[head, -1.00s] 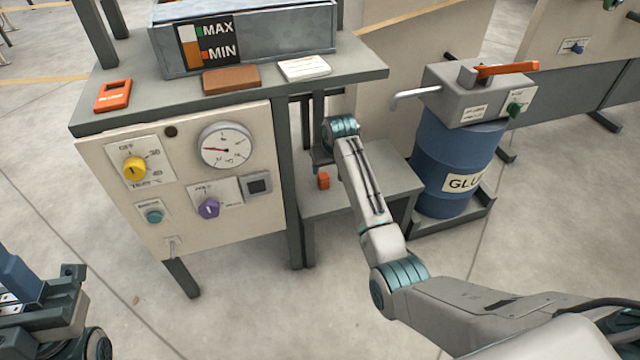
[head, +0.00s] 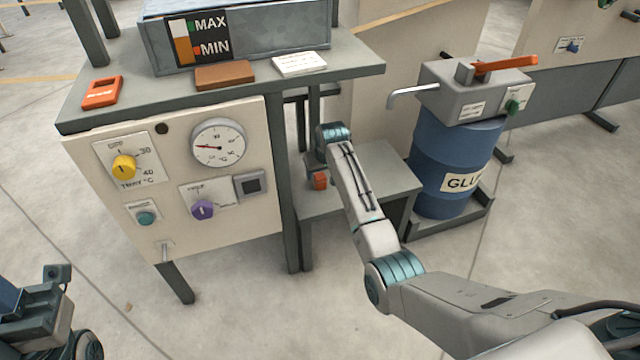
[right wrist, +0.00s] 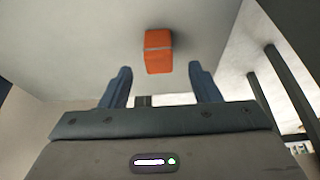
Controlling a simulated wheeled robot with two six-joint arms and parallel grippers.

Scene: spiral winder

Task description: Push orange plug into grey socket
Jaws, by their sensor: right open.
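The orange plug (head: 320,181) is a small block on the low grey shelf beside the panel. It also shows in the right wrist view (right wrist: 158,50), ahead of the fingertips and between their lines. My right gripper (right wrist: 160,72) is open and empty, pointing at the plug, with a small gap left. In the head view my right gripper (head: 316,164) is just behind the plug and mostly hidden by my wrist. The grey socket (head: 251,184), with a dark square opening, is on the cream panel. Part of my left arm shows at the lower left; its jaws cannot be made out.
The low shelf (head: 385,165) has bare room right of my arm. A blue glue drum (head: 450,160) stands further right. The cream panel (head: 226,232) carries a gauge, knobs and a button. The bench top (head: 345,65) above holds an orange item, a brown block and a white pad.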

